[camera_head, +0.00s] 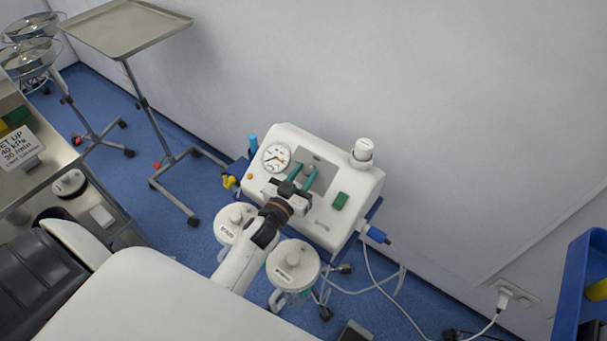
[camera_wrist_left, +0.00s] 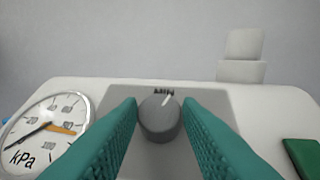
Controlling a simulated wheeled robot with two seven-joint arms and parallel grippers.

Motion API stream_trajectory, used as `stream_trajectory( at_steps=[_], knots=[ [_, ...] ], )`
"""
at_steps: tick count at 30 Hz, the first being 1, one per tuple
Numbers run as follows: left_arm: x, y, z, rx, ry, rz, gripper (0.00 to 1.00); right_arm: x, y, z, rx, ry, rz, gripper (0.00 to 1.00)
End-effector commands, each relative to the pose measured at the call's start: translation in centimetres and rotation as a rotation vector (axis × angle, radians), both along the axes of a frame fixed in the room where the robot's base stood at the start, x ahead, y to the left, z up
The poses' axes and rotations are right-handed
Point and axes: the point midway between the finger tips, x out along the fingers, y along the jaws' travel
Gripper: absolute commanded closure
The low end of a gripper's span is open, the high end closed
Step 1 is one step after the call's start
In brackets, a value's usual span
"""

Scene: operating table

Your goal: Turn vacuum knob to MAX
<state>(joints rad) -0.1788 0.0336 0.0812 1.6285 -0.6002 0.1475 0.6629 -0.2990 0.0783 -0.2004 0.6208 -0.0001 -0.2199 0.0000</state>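The suction unit (camera_head: 345,208) is a white box against the wall with a grey panel on top. The grey vacuum knob (camera_wrist_left: 160,118) stands on that panel under the printed word MIN, and its white pointer line leans up and slightly right, toward MIN. My left gripper (camera_head: 303,176) is over the panel; in the left wrist view its green fingers (camera_wrist_left: 160,135) are apart, one on each side of the knob, with gaps visible. The round kPa gauge (camera_wrist_left: 45,132) is left of the knob. My right gripper is in neither view.
A green switch (camera_head: 340,201) and a white capped cylinder (camera_head: 363,151) are on the unit's right side. Two lidded jars (camera_head: 293,262) stand in front, beside my left arm. A steel tray stand (camera_head: 125,27) is at the back left. Hoses and a cable lie at right.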

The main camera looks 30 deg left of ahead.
Motion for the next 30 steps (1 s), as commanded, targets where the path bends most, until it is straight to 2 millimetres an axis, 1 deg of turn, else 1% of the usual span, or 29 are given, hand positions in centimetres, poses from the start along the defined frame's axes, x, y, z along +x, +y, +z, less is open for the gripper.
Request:
stream_trajectory(
  at_steps=[1,3,4,11,17,24,30],
  knots=[
    [0.0,0.0,0.0,0.0,0.0,0.0,0.77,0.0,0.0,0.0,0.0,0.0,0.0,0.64],
    [0.0,0.0,0.0,0.0,0.0,0.0,0.88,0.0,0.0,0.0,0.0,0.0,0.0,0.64],
    [0.0,0.0,0.0,0.0,0.0,0.0,0.92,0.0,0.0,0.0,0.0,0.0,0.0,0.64],
    [0.0,0.1,0.0,0.013,0.0,-0.016,0.92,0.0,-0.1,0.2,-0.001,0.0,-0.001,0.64],
    [0.0,0.3,0.1,0.065,-0.006,-0.084,0.92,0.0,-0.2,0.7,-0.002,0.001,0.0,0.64],
    [0.1,0.8,0.1,0.178,-0.02,-0.239,0.92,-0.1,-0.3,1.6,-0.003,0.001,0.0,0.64],
    [0.2,1.2,0.1,0.288,-0.036,-0.392,0.92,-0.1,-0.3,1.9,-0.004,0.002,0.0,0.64]
  ],
)
